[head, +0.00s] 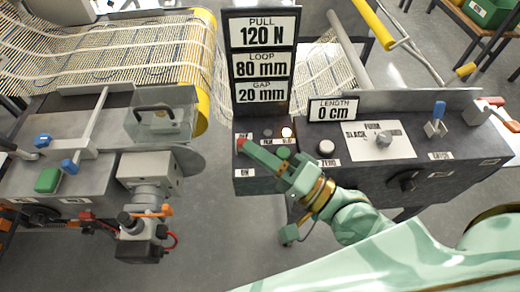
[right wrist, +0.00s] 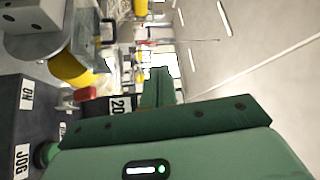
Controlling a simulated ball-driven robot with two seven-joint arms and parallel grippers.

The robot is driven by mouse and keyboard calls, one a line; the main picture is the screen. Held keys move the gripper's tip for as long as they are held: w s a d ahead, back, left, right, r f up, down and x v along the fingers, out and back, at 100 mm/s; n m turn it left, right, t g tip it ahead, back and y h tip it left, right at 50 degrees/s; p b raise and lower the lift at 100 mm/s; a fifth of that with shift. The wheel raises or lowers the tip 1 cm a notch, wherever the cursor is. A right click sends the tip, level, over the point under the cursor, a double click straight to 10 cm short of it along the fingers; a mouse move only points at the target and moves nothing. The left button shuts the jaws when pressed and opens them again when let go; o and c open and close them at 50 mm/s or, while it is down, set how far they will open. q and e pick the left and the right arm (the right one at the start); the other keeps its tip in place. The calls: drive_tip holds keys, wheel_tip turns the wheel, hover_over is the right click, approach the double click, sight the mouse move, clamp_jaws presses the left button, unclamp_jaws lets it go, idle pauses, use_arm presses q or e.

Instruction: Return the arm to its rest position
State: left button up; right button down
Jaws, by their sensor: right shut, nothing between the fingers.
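My right arm comes in from the lower right in the head view. Its green gripper (head: 258,154) is shut and empty over the left end of the control box (head: 350,180). Its tip is close to a red button (head: 240,142); I cannot tell whether they touch. In the right wrist view the shut fingers (right wrist: 156,88) point away from the camera, with a red button (right wrist: 85,94) to their left. My left gripper is not in view.
A tall display (head: 262,62) reads PULL 120 N, LOOP 80 mm, GAP 20 mm. A small sign (head: 333,109) reads LENGTH 0 cm. The control box carries knobs and a blue-handled lever (head: 438,110). A grey machine with mesh (head: 100,50) stands at left. Open floor (head: 215,235) lies between.

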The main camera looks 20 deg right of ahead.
drive_tip(key=shift+s+a+r, duration=0.2)
drive_tip(key=shift+s+r, duration=0.05)
drive_tip(key=shift+s, duration=0.4)
